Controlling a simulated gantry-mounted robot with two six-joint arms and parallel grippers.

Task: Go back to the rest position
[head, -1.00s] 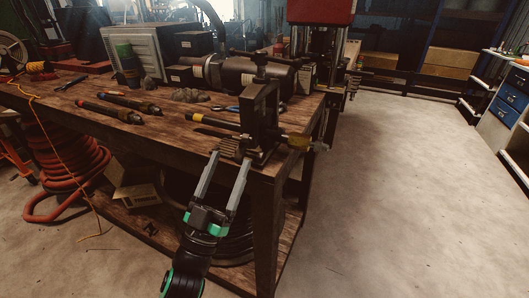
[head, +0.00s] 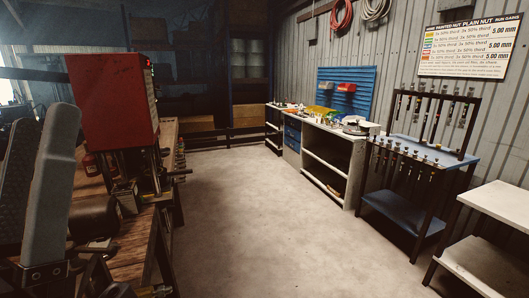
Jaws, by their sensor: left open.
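My left gripper (head: 40,122) is large and close to the camera at the left edge. Its two grey fingers point up and stand apart, with nothing seen between them. Behind it is the workbench (head: 134,252) with a wooden top. A red machine (head: 112,100) stands on the bench, beyond and to the right of the fingers. My right gripper is not in view.
Open concrete floor (head: 235,215) lies right of the bench. Along the right wall stand a white-topped cabinet (head: 325,160), a blue tool rack (head: 405,203) and a white table (head: 500,203). Dark shelving is at the back.

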